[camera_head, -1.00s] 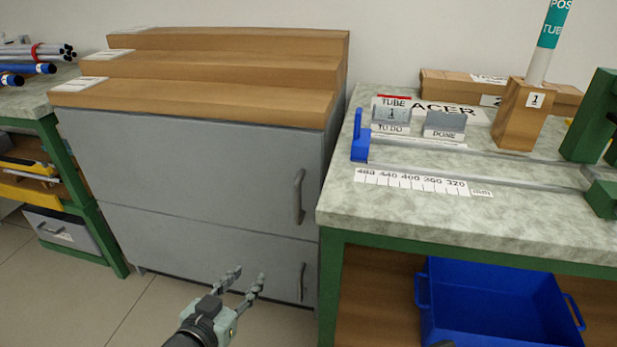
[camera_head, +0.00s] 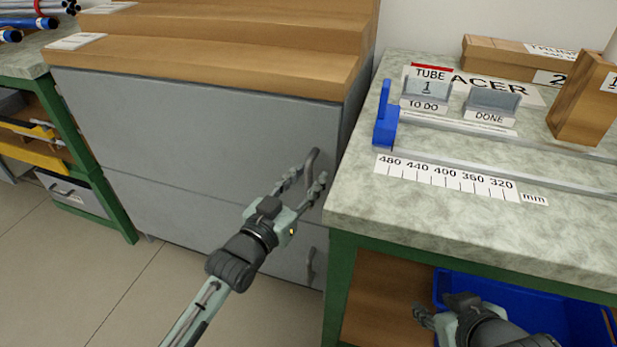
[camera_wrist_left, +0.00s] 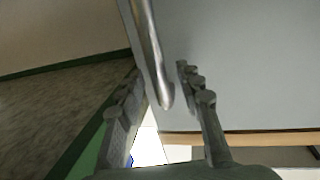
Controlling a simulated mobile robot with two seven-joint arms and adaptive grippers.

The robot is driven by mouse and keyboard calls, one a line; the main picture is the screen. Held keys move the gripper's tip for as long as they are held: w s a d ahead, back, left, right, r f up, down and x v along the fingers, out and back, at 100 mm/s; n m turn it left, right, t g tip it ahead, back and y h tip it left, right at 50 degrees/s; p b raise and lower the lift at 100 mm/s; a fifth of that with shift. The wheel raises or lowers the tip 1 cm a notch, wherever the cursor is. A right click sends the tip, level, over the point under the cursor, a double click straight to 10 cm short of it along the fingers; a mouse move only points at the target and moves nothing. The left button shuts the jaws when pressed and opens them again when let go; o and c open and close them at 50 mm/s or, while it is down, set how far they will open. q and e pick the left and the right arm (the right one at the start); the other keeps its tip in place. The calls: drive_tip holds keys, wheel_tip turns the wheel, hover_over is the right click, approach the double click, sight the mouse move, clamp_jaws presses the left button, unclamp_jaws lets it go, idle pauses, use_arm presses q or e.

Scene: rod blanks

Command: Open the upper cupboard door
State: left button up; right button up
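The grey upper cupboard door (camera_head: 200,130) is closed, flush with the cupboard front. Its vertical bar handle (camera_head: 312,165) is near the door's right edge. My left gripper (camera_head: 308,182) is at the handle, its fingers open on either side of it. In the left wrist view, the handle (camera_wrist_left: 152,55) reaches down between the spread fingers (camera_wrist_left: 160,108), with gaps showing on both sides; I see no firm grip. My right gripper (camera_head: 424,318) is low at the front of the right bench, by the blue bin; whether it is open is unclear.
The lower door has its own handle (camera_head: 311,265) below. The right bench (camera_head: 350,200), with a ruler strip (camera_head: 445,178) and blue stop (camera_head: 386,118), stands close beside the handle side. A blue bin (camera_head: 585,312) sits under it. Floor in front of the cupboard is clear at left.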

use_arm(q)
drive_tip(key=shift+w+d, duration=0.2)
drive_tip(key=shift+w, duration=0.1)
clamp_jaws()
